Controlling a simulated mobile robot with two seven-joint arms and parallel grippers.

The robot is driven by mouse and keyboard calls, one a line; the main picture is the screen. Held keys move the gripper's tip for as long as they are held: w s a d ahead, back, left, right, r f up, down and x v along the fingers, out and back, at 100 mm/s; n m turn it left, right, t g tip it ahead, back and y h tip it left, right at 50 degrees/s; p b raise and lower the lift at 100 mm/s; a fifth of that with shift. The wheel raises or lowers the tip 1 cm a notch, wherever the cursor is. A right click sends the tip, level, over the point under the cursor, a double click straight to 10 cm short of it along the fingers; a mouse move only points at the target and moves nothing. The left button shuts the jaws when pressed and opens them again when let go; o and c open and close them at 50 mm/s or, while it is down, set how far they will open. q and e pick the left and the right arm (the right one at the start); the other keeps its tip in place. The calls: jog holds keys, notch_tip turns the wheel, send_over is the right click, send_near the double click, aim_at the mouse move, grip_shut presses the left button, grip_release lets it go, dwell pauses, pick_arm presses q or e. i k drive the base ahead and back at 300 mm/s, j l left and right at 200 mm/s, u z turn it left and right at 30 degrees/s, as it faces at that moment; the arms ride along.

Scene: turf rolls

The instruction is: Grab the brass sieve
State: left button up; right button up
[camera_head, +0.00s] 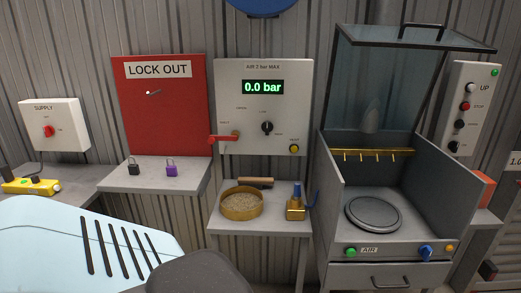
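The brass sieve (229,211) is a round, shallow pan with a brass rim. It sits level on the small grey table (278,222) below the air panel, and grainy tan material shows inside it. A brush or tool with a wooden handle (256,181) lies right behind its rim. A brass block with a blue top (296,207) stands to its right on the same table. Neither of my grippers is in view, and nothing is holding the sieve.
A grey cabinet with its glass lid raised (391,80) stands right of the table, with a round plate (374,213) inside. A grey shelf (141,184) with two padlocks is at left. The red valve lever (222,138) juts out above the sieve.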

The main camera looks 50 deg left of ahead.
aim_at(240, 203)
jog(key=u, duration=1.85)
